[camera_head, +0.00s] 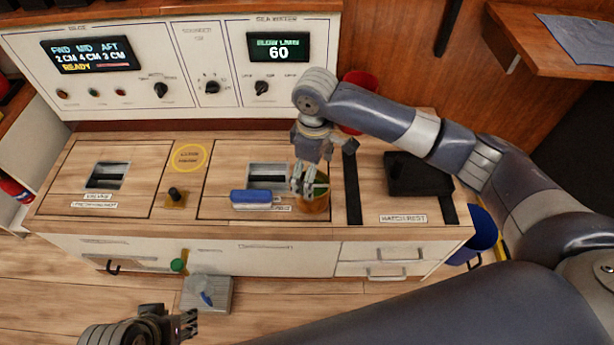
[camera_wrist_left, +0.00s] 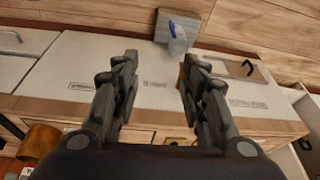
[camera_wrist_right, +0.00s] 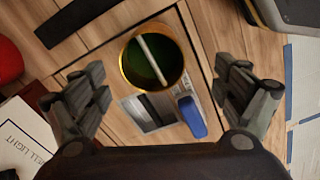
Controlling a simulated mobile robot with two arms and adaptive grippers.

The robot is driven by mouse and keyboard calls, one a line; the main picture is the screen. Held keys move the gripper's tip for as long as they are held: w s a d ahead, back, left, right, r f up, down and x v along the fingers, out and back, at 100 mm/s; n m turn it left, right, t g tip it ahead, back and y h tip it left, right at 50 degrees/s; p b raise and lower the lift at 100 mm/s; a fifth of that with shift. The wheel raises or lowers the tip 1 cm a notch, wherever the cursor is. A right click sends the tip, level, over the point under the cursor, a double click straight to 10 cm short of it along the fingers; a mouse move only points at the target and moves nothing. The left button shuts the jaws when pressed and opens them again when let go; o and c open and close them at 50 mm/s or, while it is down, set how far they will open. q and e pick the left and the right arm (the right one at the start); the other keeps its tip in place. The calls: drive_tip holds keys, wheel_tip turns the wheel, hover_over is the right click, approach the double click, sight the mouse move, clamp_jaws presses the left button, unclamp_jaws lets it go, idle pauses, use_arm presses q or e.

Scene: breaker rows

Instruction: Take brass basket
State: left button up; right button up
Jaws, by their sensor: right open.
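The brass basket (camera_head: 318,204) stands on the wooden bench top, at the right edge of a panel with a slotted grey plate. In the right wrist view it is a round brass cup (camera_wrist_right: 150,88) with a dark green inside and a pale bar across its mouth. My right gripper (camera_head: 307,186) is above the basket and hides part of it in the head view. Its fingers are spread wide with nothing between them (camera_wrist_right: 163,92). My left gripper (camera_head: 188,325) is low in front of the bench, and its fingers are apart and empty in the left wrist view (camera_wrist_left: 158,75).
A blue block (camera_head: 250,197) lies close left of the basket, and a black strap (camera_head: 352,185) lies to its right. A black pad (camera_head: 415,177) is further right. A red bucket (camera_head: 360,84) stands behind. A grey step (camera_head: 207,295) bearing a clear container is in front.

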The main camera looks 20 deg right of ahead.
wheel_tip(320, 180, down, 5)
drive_tip(key=shift+w+b, duration=0.15)
drive_tip(key=shift+b, duration=0.7)
drive_tip(key=shift+f, duration=0.3)
drive_tip(key=f+b, duration=0.1)
drive_tip(key=f, duration=0.1)
drive_tip(key=shift+w+d+f+b, duration=0.15)
drive_tip(key=shift+w+f+b, duration=0.2)
wheel_tip(320, 180, down, 2)
drive_tip(key=shift+f+b, duration=0.1)
drive_tip(key=shift+b, duration=0.35)
use_arm(q)
drive_tip(key=w+d+r+t+h, duration=0.1)
drive_tip(key=w+d+r+t, duration=0.1)
drive_tip(key=w, duration=0.5)
drive_tip(key=w+d+r+t+h, duration=0.1)
drive_tip(key=w+d+r+t, duration=0.2)
drive_tip(key=w+r+t, duration=0.2)
drive_tip(key=w+t, duration=0.1)
drive_tip(key=w, duration=0.1)
drive_tip(key=shift+w+r+t, duration=0.2)
drive_tip(key=shift+w+t, duration=0.1)
drive_tip(key=shift+w, duration=0.1)
use_arm(e)
drive_tip(key=c, duration=1.3)
